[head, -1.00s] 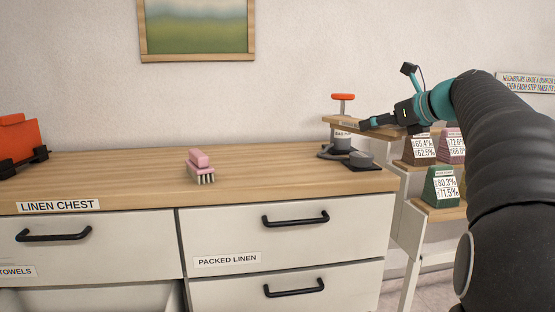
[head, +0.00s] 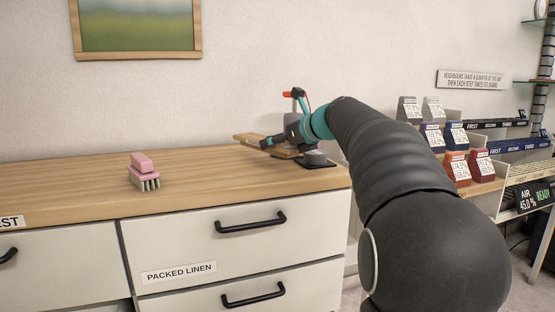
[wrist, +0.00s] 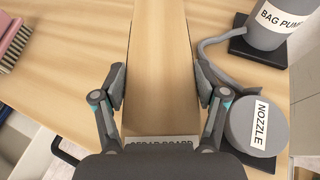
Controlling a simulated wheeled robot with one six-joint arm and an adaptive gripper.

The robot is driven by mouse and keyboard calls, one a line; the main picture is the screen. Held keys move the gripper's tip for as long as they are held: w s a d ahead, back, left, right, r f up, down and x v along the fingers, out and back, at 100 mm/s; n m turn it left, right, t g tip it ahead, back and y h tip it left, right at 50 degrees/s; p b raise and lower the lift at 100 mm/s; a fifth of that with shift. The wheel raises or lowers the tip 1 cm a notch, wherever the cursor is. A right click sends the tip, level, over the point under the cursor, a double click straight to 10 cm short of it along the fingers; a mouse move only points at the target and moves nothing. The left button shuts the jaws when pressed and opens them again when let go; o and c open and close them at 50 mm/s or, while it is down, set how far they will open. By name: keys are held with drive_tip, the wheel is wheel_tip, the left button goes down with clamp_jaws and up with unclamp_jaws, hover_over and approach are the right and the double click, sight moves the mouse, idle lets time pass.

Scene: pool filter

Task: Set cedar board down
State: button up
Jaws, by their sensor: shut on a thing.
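The cedar board (head: 246,138) is a long, narrow plank of light brown wood over the right end of the linen chest's wooden top. My gripper (head: 266,143) is shut on it. In the wrist view the board (wrist: 161,45) runs away between the two fingers of my gripper (wrist: 160,88), one on each long edge. A partly hidden label shows at its near end. I cannot tell whether the board touches the chest top.
The linen chest (head: 75,182) has free top to the left of the board. A pink brush (head: 144,172) stands there. The bag pump (wrist: 268,22) and the nozzle (wrist: 258,125) are close to the board's right. Shelves with labelled blocks (head: 456,168) stand further right.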

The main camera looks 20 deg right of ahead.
sight(278, 169)
drive_tip(key=shift+f+b, duration=0.65)
drive_tip(key=shift+f, duration=1.35)
drive_tip(key=shift+f, duration=0.2)
drive_tip(key=o, duration=1.2)
drive_tip(key=shift+r, duration=0.25)
drive_tip(key=v, duration=1.2)
drive_tip(key=shift+f+p, duration=0.1)
drive_tip(key=shift+p, duration=0.25)
